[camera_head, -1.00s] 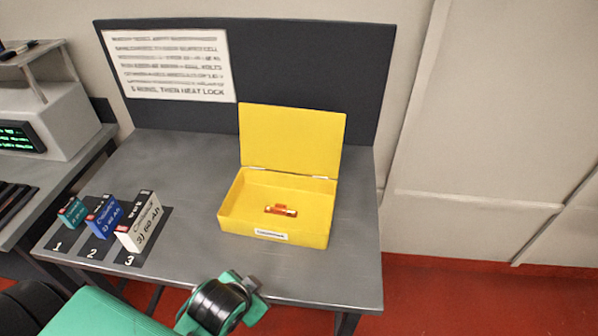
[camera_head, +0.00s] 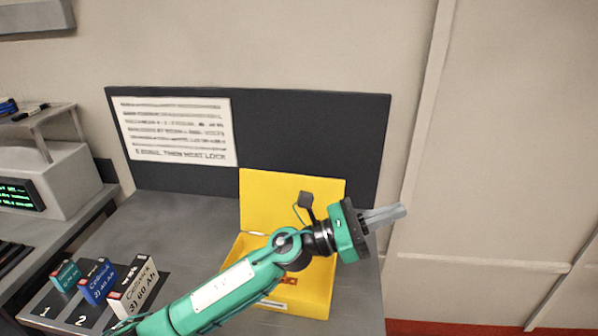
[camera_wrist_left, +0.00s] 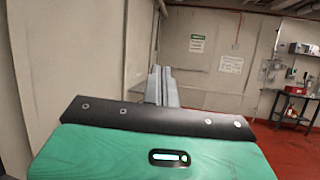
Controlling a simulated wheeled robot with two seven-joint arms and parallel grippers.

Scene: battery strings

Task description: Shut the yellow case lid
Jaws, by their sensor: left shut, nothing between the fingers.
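The yellow case (camera_head: 318,296) stands on the grey metal table, with its lid (camera_head: 262,187) raised upright at the back. My left arm crosses in front of the case and hides much of its inside and part of the lid. A small orange item (camera_head: 287,281) in the case is partly covered by the arm. My left gripper (camera_head: 400,211) is shut and empty, pointing right, beyond the right edge of the lid. Its closed fingers also show in the left wrist view (camera_wrist_left: 161,85). My right gripper is not in view.
Several battery boxes stand on numbered spots at the left: a teal one (camera_head: 67,274), a blue one (camera_head: 97,281) and a white one (camera_head: 133,290). A dark panel (camera_head: 310,130) with a white sign (camera_head: 180,131) rises behind the table. Open space lies right of the table.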

